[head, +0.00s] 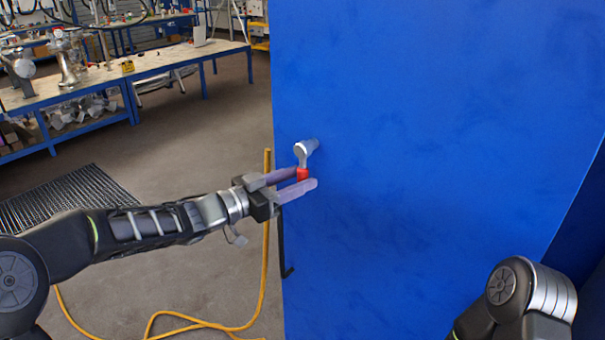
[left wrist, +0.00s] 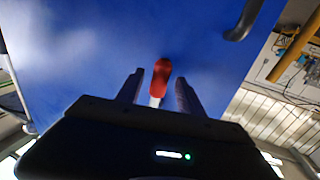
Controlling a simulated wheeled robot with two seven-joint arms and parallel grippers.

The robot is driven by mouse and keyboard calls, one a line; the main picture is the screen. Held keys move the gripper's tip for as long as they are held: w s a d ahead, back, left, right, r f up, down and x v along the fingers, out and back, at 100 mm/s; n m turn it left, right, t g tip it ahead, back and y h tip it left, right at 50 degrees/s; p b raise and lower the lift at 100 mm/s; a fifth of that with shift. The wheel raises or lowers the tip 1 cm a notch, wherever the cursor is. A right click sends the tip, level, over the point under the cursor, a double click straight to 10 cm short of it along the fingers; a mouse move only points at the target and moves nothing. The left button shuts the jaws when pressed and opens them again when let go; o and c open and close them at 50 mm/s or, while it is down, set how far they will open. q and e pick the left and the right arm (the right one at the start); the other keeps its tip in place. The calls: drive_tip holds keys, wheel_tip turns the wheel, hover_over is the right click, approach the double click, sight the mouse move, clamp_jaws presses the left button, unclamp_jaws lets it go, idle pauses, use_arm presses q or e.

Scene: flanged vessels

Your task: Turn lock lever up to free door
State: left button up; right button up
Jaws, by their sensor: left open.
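The blue door (head: 430,130) fills the right half of the head view. Near its left edge is the lock lever (head: 304,152), a silver pivot with an arm hanging down to a red tip. In the left wrist view the red tip (left wrist: 162,73) shows between the two fingers, with a gap on each side. My left gripper (head: 305,179) is open, its fingers around the lever's red end. The same gripper also shows in the left wrist view (left wrist: 158,88). My right gripper is out of view; only part of my right arm shows at lower right.
A black handle (head: 284,262) is on the door's left edge below the lever. A yellow hose (head: 265,235) runs down beside the door and along the floor. Workbenches (head: 150,65) stand at the back left. A black floor grate (head: 65,198) lies at left.

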use_arm(q)
drive_tip(key=shift+x, duration=0.85)
drive_tip(key=shift+c, duration=0.6)
clamp_jaws()
